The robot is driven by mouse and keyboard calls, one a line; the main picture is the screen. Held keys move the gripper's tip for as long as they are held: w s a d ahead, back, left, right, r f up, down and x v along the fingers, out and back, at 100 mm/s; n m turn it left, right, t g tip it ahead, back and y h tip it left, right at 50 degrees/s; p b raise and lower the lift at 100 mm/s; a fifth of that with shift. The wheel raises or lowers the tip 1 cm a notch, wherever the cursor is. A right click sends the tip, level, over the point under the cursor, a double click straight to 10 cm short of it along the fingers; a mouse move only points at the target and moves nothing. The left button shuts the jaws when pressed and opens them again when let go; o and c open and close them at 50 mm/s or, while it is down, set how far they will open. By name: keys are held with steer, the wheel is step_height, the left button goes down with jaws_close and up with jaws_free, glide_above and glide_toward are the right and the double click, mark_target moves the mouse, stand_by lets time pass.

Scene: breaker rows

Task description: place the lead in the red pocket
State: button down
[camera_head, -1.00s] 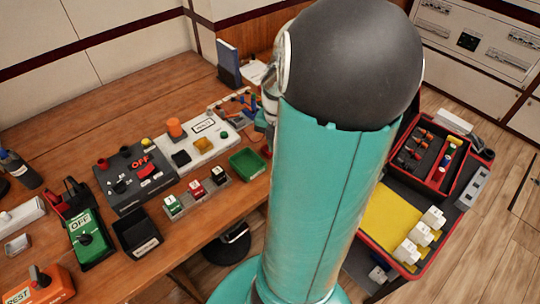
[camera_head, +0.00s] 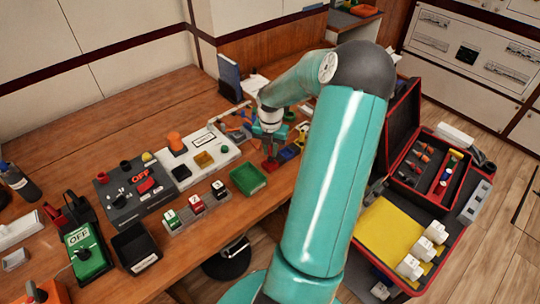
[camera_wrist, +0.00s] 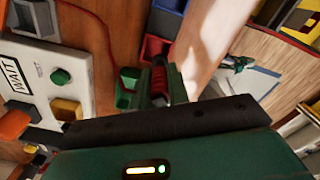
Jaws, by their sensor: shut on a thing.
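My gripper (camera_head: 270,147) is low over the desk's right part, just above the red pocket (camera_head: 269,165). In the wrist view, my gripper (camera_wrist: 156,83) has its green fingers shut on a red, ribbed piece, which I take to be the lead (camera_wrist: 159,77). The red pocket also shows in the wrist view (camera_wrist: 152,48), just beyond the fingertips. The lead looks above or at the pocket's edge; whether it touches is unclear. In the head view my gripper hides the lead.
A blue pocket (camera_head: 288,153) and a yellow pocket (camera_head: 301,141) continue the row. A green tray (camera_head: 248,178) stands left of the red pocket. An open red toolbox (camera_head: 425,180) is at right.

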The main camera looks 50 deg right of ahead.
mark_target(270, 156)
steer(key=shift+w+d+f, duration=0.25)
steer(key=shift+w+f, duration=0.1)
steer(key=shift+f, duration=1.75)
steer(key=shift+f, duration=0.15)
steer(key=c, duration=1.3)
jaws_free()
steer(key=shift+c, duration=0.2)
